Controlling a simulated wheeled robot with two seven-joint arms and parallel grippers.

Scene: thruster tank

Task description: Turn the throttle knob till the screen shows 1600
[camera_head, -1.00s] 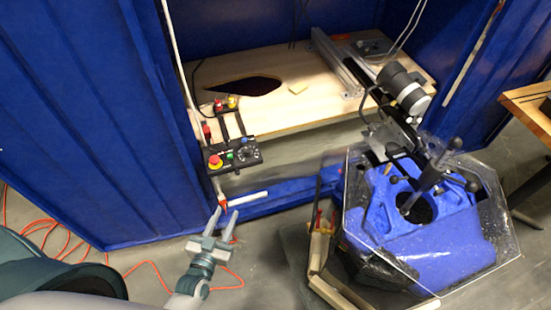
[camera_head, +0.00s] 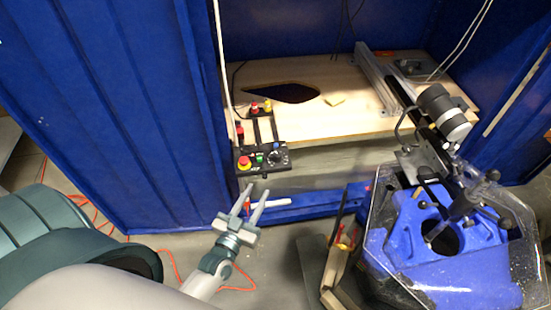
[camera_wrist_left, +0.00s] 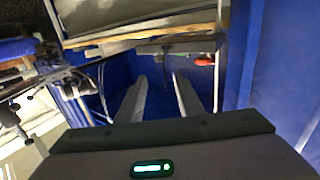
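In the head view, a small black control panel (camera_head: 262,169) sits at the front edge of the wooden bench. It carries a red and yellow stop button (camera_head: 244,162), a green button (camera_head: 259,158) and, at its right end, a dark round knob with a pale dial (camera_head: 278,156), which looks like the throttle knob. My left gripper (camera_head: 259,190) is open and empty, below and in front of the panel, apart from it. Its spread fingers also show in the left wrist view (camera_wrist_left: 160,77). I cannot make out a screen or reading. My right gripper is out of view.
The wooden bench (camera_head: 310,118) stands inside a blue-walled enclosure (camera_head: 110,100). A blue machine with a clear guard (camera_head: 450,270) stands at the right. An orange cable (camera_head: 172,262) lies on the floor. A white bar (camera_head: 299,199) lies near the enclosure's lower edge.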

